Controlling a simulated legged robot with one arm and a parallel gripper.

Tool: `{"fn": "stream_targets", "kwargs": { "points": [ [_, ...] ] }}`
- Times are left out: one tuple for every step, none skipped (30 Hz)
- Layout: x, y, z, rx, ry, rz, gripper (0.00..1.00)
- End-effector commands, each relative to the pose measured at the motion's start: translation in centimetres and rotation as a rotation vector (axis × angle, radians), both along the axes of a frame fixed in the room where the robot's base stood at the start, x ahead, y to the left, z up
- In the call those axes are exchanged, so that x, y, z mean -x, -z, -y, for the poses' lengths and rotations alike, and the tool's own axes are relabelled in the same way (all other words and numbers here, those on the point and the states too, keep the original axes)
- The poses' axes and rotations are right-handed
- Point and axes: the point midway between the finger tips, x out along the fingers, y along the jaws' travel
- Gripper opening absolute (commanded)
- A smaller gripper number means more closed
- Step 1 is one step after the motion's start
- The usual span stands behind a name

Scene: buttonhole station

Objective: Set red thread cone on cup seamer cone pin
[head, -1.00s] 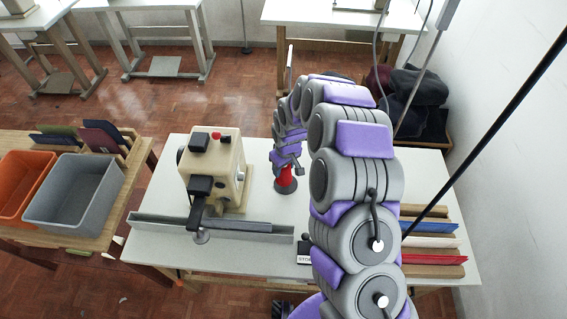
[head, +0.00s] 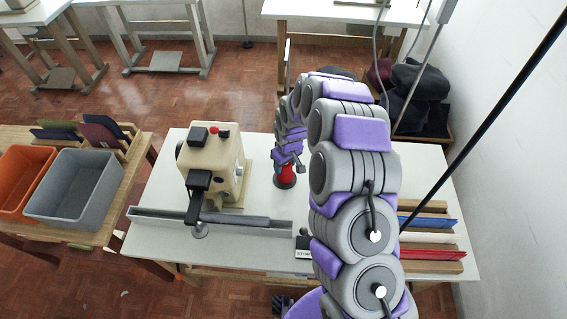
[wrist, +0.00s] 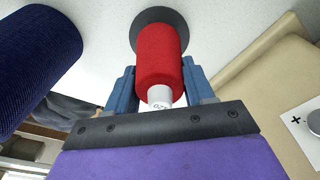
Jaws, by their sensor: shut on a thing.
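The red thread cone (head: 287,172) is upright over a dark round base (head: 284,185) on the white table, to the right of the beige machine (head: 225,165). In the wrist view the red cone (wrist: 160,55) is between the blue fingers of my gripper (wrist: 160,84), which is shut on it. Its white end (wrist: 160,97) points toward my wrist. The dark disc (wrist: 158,16) shows at the cone's far end. Any pin is hidden, and I cannot tell whether the cone rests on the disc. My gripper (head: 289,160) is partly hidden in the head view.
A large navy textured cylinder (wrist: 38,55) is close on the left in the wrist view. A grey rail (head: 215,220) runs along the table front. Coloured strips (head: 430,237) lie at the right. Orange (head: 22,180) and grey bins (head: 75,190) stand on the left table.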

Motion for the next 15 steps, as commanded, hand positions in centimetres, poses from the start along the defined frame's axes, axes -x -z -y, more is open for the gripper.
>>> {"fn": "stream_targets", "kwargs": {
  "points": [
    [0.0, 0.09, -0.04, 0.0, 0.0, 0.0, 0.19],
    [-0.01, 0.14, -0.06, 0.001, 0.0, 0.001, 0.19],
    [0.0, 0.2, -0.1, 0.001, 0.0, 0.0, 0.19],
    [0.0, 0.24, -0.14, 0.001, 0.0, 0.0, 0.19],
    [0.0, 0.29, -0.18, 0.002, 0.0, 0.0, 0.19],
    [0.01, 0.36, -0.22, 0.003, 0.0, 0.0, 0.19],
    [0.0, 0.4, -0.22, 0.003, 0.0, 0.0, 0.19],
    [0.0, 0.44, -0.22, 0.003, 0.0, 0.0, 0.19],
    [0.01, 0.5, -0.23, 0.003, 0.0, 0.0, 0.19],
    [0.0, 0.52, -0.22, 0.003, 0.0, 0.0, 0.54],
    [-0.01, 0.49, -0.23, 0.003, 0.0, 0.0, 0.57],
    [-0.01, 0.48, -0.23, 0.002, 0.0, 0.0, 0.6],
    [-0.01, 0.48, -0.23, 0.002, -0.001, 0.001, 0.63],
    [-0.02, 0.46, -0.22, 0.002, -0.001, 0.001, 0.66],
    [-0.02, 0.47, -0.21, 0.002, -0.001, 0.001, 0.7]
  ]
}}
